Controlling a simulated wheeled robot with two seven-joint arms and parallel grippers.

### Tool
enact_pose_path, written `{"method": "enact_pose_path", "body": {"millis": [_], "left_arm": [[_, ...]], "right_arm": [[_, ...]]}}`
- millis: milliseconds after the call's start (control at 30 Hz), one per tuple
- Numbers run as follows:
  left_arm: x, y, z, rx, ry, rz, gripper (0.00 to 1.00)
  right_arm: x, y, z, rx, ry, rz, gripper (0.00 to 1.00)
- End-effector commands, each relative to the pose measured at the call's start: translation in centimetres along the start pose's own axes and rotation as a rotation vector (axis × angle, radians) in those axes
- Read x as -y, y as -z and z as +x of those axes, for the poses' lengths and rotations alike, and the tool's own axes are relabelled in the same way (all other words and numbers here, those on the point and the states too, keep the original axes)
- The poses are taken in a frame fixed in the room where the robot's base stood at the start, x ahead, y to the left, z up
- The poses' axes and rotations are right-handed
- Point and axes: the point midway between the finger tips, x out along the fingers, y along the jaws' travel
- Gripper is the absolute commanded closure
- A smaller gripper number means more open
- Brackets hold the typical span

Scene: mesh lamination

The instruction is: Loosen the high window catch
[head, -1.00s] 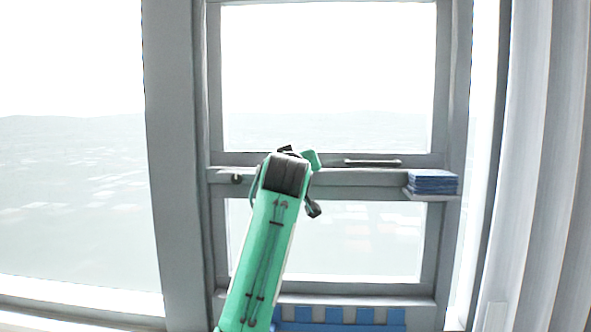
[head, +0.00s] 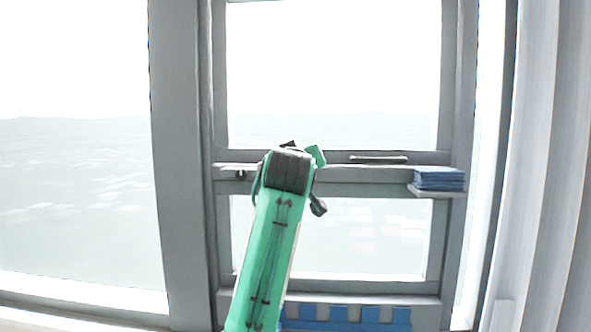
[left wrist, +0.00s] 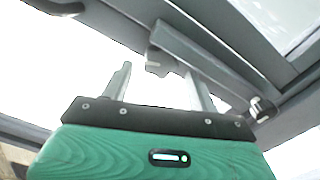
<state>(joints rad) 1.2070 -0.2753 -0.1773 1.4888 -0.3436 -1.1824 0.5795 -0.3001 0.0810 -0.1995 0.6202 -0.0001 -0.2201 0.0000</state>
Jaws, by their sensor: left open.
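In the left wrist view, the window catch is a grey lever bar (left wrist: 205,62) running diagonally along the frame, with a dark round-ended knob (left wrist: 262,108) at its right end. A small block sits under its other end. My left gripper (left wrist: 158,76) is open, its two fingers spread, with that block showing between and beyond the tips. I cannot tell whether a finger touches the bar. In the head view, my green arm hides the gripper and most of the catch; a small dark knob (head: 240,175) shows on the middle rail (head: 345,175) left of my wrist.
A dark bar handle (head: 378,160) lies on the rail right of my arm. A stack of blue items (head: 438,179) sits on a small ledge at the right. Blue-and-white checkered pieces (head: 350,315) stand below the lower pane. A pale curtain (head: 545,160) hangs at far right.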

Motion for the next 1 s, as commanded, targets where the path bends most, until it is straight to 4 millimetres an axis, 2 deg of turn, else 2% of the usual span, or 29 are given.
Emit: {"method": "enact_pose_path", "body": {"millis": [33, 200, 500, 700, 1000], "left_arm": [[0.2, -0.6, -1.0, -0.003, -0.003, -0.003, 0.4], [0.1, -0.6, -4.8, -0.004, -0.005, -0.003, 0.4], [0.1, -0.3, -10.2, -0.002, -0.003, -0.002, 0.4], [0.0, -0.1, -11.6, -0.002, -0.002, -0.001, 0.4], [0.0, 0.0, -11.6, -0.001, -0.001, 0.0, 0.4]], "right_arm": [[0.1, -0.1, 1.2, 0.0, 0.001, 0.0, 0.0], [0.3, -0.2, 3.4, -0.001, 0.002, 0.001, 0.0], [0.4, -0.4, 5.8, -0.001, 0.003, 0.001, 0.0], [0.4, -0.5, 6.2, -0.001, 0.003, 0.001, 0.0], [0.3, -0.5, 6.2, -0.001, 0.003, 0.0, 0.0]]}}
